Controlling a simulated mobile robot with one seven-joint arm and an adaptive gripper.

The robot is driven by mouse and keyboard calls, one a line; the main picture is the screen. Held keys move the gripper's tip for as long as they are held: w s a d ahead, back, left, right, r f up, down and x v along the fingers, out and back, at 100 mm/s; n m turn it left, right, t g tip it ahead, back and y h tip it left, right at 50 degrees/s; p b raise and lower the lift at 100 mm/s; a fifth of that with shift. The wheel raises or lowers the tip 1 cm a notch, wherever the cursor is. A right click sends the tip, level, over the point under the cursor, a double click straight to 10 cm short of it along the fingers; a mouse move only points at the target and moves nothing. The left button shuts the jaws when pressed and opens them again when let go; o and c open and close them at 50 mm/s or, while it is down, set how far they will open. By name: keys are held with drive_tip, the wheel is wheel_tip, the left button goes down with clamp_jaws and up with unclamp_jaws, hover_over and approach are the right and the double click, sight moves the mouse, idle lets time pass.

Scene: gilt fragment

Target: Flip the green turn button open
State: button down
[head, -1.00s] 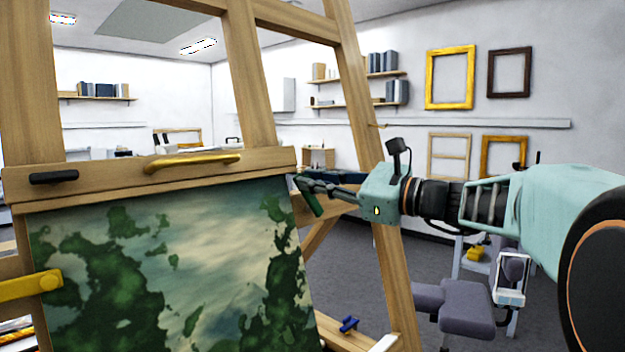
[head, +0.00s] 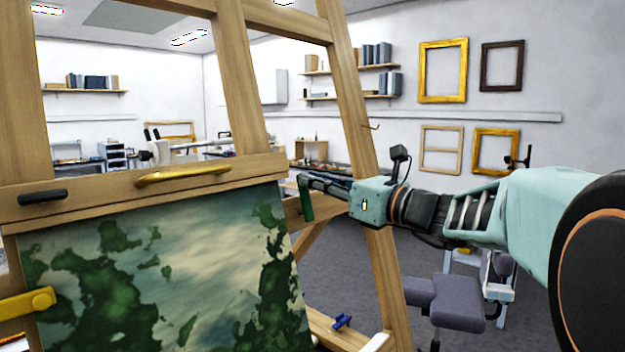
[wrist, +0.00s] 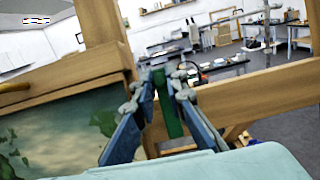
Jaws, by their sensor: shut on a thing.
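The green turn button (head: 306,204) is at the right edge of the painting (head: 170,270) on the easel, hanging close to upright in the head view. My gripper (head: 304,182) reaches in from the right and is shut on the green turn button near its upper part. In the wrist view the button (wrist: 168,104) stands between the two blue fingers (wrist: 161,85). The button's pivot is hidden.
A yellow turn button (head: 30,303) is at the painting's left edge. A gold handle (head: 183,175) and a black piece (head: 42,197) sit on the wooden top bar. A blue knob (head: 342,321) is low on the easel. Easel posts (head: 352,120) stand close by my arm.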

drive_tip(key=c, duration=1.9)
unclamp_jaws()
drive_tip(key=shift+d, duration=0.1)
drive_tip(key=shift+c, duration=0.2)
drive_tip(key=v, duration=1.2)
drive_tip(key=shift+f, duration=0.1)
